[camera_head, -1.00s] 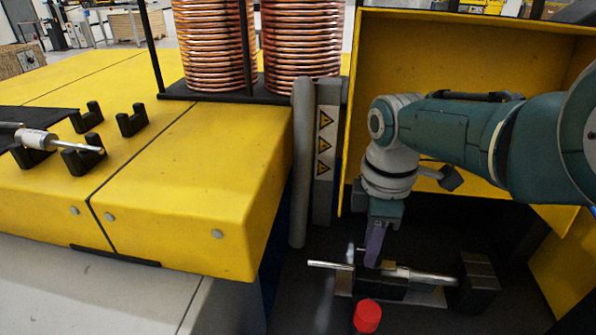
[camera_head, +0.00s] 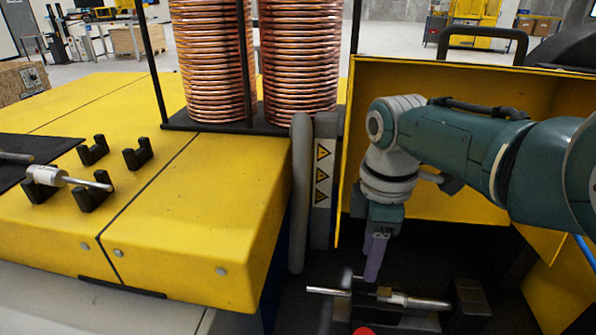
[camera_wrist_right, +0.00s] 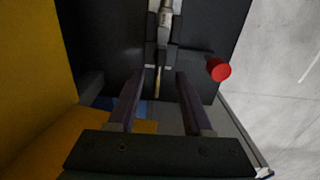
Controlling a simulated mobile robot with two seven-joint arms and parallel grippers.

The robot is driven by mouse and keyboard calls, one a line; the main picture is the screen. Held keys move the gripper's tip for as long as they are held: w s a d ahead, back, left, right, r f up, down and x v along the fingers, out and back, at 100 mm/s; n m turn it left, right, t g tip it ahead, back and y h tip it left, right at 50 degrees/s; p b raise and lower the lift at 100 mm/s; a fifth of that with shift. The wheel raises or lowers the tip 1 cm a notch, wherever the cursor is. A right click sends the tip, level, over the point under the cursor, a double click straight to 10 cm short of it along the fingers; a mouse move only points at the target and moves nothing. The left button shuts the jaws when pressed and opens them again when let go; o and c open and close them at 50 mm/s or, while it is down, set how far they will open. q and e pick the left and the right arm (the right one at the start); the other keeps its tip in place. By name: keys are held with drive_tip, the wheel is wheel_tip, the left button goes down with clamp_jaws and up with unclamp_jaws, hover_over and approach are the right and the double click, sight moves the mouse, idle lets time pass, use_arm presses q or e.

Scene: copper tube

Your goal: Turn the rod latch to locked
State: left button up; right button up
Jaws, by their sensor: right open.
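The silver rod (camera_head: 424,302) lies across a black fixture (camera_head: 388,293) on the dark floor of the yellow machine, at lower right. It also shows upright at the top of the wrist view (camera_wrist_right: 163,22). A thin tan piece, perhaps the latch handle (camera_wrist_right: 157,82), shows in the wrist view between the fingers. My right gripper (camera_head: 374,270) points down just above the rod's fixture. In the wrist view its two purple-grey fingers (camera_wrist_right: 158,92) are spread apart and hold nothing I can see. Whether they touch the tan piece cannot be told. My left gripper is out of view.
A red knob (camera_wrist_right: 220,69) stands beside the fixture, cut off at the bottom of the head view (camera_head: 363,331). A black block (camera_head: 467,300) is at the rod's right end. The yellow side wall (camera_head: 347,180) and a grey post (camera_head: 299,190) stand left of my arm.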

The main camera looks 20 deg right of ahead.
wheel_tip(320, 180, up, 5)
drive_tip(key=shift+r+p, duration=0.1)
drive_tip(key=shift+p, duration=0.5)
